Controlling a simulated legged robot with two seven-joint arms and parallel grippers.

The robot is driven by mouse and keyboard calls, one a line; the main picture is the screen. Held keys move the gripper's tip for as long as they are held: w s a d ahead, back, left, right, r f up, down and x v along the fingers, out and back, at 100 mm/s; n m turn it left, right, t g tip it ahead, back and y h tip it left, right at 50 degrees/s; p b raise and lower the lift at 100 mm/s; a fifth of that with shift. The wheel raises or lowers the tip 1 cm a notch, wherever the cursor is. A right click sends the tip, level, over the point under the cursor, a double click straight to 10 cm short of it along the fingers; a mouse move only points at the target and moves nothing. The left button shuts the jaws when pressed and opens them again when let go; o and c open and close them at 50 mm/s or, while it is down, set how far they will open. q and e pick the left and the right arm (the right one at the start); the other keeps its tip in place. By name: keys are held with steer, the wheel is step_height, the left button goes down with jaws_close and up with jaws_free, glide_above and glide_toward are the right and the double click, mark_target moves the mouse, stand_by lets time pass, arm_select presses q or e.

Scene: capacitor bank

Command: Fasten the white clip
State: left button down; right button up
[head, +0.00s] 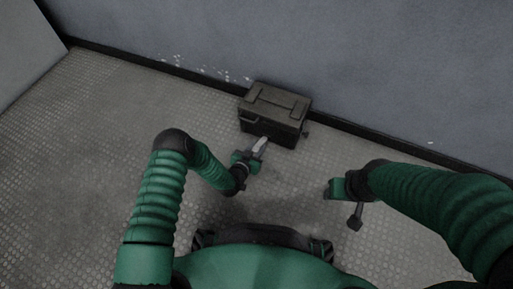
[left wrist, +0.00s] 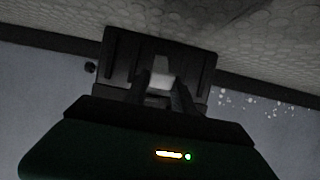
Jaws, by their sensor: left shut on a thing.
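A dark capacitor box (head: 275,107) stands on the floor against the wall. My left gripper (head: 257,149) reaches its near side from the front left. In the left wrist view the two dark fingers (left wrist: 160,92) are closed on a small pale piece, which I take to be the white clip (left wrist: 161,80), in front of the box (left wrist: 122,65). The fingers hide part of the clip, and I cannot tell whether it is fastened. My right gripper (head: 334,190) hangs to the right, apart from the box; its jaw opening is not clear.
A small dark knob (head: 306,134) sticks out at the box's right side. The grey wall (head: 330,50) rises right behind the box, with a dark skirting along its foot. The textured floor (head: 80,150) is clear to the left.

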stand_by(0.7)
arm_select(q)
steer(key=shift+r+p, duration=0.3)
steer(key=shift+p, duration=0.2)
steer(key=w+r+g+p, duration=0.1)
steer(key=p, duration=0.1)
steer(key=r+g+y+p, duration=0.1)
steer(key=p, duration=0.2)
steer(key=shift+w+d+r+g, duration=0.25)
steer(key=shift+w+d+g, duration=0.1)
steer(key=shift+w+g, duration=0.05)
steer(key=shift+w+d+r+g+p, duration=0.15)
steer(key=shift+w+r+g+p, duration=0.05)
steer(key=shift+w+g+p, duration=0.35)
steer(key=shift+w+d+r, duration=0.2)
steer(key=shift+w+r, duration=0.15)
steer(key=shift+w, duration=0.2)
steer(key=shift+w+d+r, duration=0.15)
steer(key=shift+w+r, duration=0.15)
steer(key=shift+w, duration=0.2)
